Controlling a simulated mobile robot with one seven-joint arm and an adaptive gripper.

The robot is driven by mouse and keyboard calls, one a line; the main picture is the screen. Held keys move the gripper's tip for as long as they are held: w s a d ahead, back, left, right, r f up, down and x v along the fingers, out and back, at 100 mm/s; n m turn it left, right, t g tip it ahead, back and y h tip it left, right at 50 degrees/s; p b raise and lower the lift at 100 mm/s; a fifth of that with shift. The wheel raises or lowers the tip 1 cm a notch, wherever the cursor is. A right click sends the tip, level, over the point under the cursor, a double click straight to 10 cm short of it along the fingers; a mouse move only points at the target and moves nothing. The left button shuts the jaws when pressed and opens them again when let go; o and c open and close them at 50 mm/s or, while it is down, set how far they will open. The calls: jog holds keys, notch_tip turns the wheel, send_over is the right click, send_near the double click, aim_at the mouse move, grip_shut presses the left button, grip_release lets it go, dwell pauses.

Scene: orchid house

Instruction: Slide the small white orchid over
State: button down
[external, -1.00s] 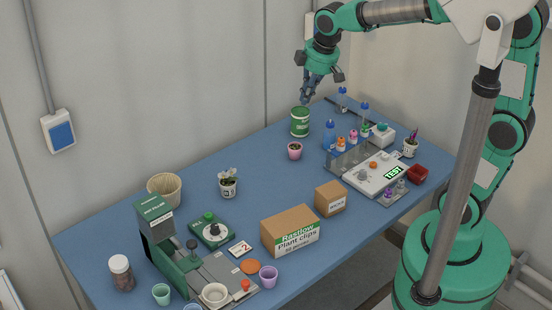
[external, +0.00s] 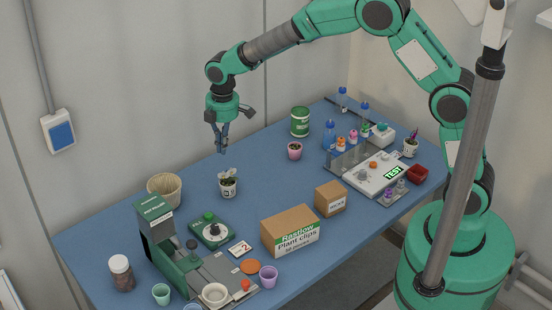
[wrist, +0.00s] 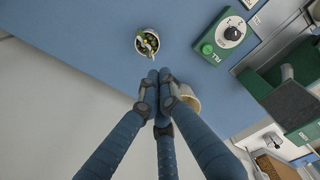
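The small white orchid (external: 228,188) stands upright in a white patterned pot on the blue table, left of the middle. In the wrist view the orchid (wrist: 147,43) shows from above, just beyond my fingertips. My gripper (external: 222,150) hangs pointing down above the table, higher than the orchid and apart from it. In the wrist view the fingers of my gripper (wrist: 159,76) are drawn together with nothing between them.
A pink pot (external: 295,151) and green tin (external: 300,122) stand to the right. Cardboard boxes (external: 290,232) stand at front right. Table right of the orchid is clear.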

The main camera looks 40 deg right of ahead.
jog(key=w+a+f+n+p, duration=0.1)
jog(key=a+f+n, duration=0.1)
jog(key=a+f, duration=0.4)
notch_tip(320, 180, down, 3)
jog(key=shift+w+a+f+g, duration=0.1)
jog(key=shift+w+a+g, duration=0.1)
jog(key=shift+a+g, duration=0.2)
jog(key=shift+d+f, duration=0.1)
notch_tip(320, 180, down, 10)
jog(key=shift+r+b, duration=0.1)
jog(key=shift+b, duration=0.7)
jog(key=d, duration=0.3)
jog(key=shift+r, duration=0.1)
jog(key=shift+d+b, duration=0.3)
jog(key=shift+d, duration=0.2)
jog(key=d+p, duration=0.3)
jog(key=d, duration=1.7)
jog(key=shift+d, duration=0.25)
